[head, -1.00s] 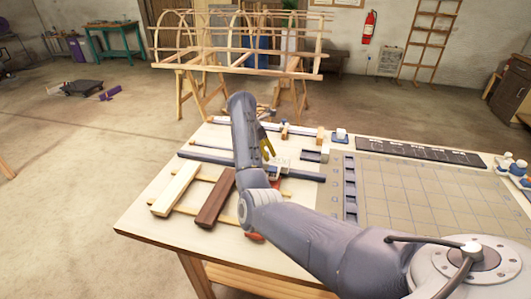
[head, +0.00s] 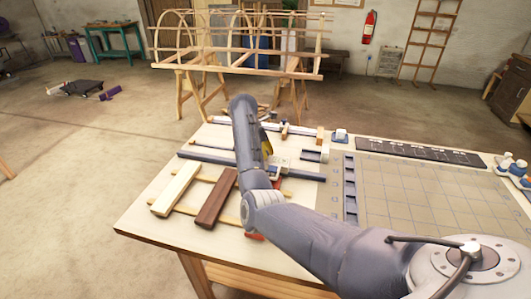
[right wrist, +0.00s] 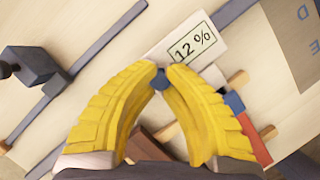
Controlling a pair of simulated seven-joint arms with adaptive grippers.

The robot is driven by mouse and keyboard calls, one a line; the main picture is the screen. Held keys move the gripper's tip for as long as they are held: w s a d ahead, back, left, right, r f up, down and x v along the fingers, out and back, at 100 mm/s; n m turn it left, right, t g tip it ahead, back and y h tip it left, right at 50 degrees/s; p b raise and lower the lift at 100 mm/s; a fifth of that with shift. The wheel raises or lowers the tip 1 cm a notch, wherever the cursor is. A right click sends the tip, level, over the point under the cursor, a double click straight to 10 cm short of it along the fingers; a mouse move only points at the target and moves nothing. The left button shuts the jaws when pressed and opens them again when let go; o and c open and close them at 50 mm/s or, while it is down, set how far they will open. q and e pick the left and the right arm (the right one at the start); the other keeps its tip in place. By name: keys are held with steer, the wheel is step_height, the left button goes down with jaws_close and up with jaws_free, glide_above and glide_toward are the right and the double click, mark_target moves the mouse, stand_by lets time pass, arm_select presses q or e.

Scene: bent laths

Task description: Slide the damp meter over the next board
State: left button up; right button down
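The damp meter (head: 281,163) is a small pale device with a plate reading "12 %" (right wrist: 192,47); it sits at the dark rail beyond the boards. My right gripper (right wrist: 161,76) has yellow fingers, with both tips against a small blue-grey knob that seems to belong to the meter. In the head view my arm hides most of this hand. A cream board (head: 175,189) and a dark brown board (head: 216,198) lie side by side on thin laths, left of my forearm. The brown board partly shows between the fingers in the wrist view. My left gripper is not in view.
The dark rail (head: 305,175) runs across the table behind the boards. A red block with a blue end (right wrist: 254,140) lies near the right finger. A gridded mat (head: 420,195) covers the table's right side. Small pots (head: 515,168) stand at the far right.

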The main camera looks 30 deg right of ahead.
steer(key=c, duration=2.1)
jaws_free()
steer(key=o, duration=0.9)
steer(key=v, duration=1.2)
